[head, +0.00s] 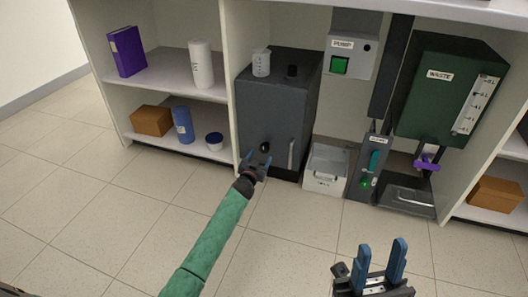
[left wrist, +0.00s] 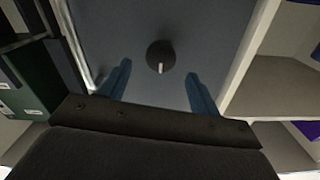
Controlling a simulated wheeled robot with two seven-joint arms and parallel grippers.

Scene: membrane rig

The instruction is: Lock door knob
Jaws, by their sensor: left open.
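The door knob (head: 265,147) is a small dark round knob on the front of a dark grey cabinet (head: 262,110). In the left wrist view the knob (left wrist: 160,52) is black with a short pale mark, upright in the picture. My left gripper (head: 256,160) is open in front of the cabinet door, just below the knob in the head view. In the left wrist view its blue fingers (left wrist: 160,78) stand either side of the knob's line, with the knob a little beyond the tips and apparently untouched. My right gripper (head: 381,252) is open and empty over the floor.
A pale vertical handle (head: 291,154) is on the door's right side. A beaker (head: 261,63) stands on the cabinet. A white bin (head: 325,170) and a pump column (head: 370,167) stand to the right, shelves (head: 165,76) to the left. The floor in front is clear.

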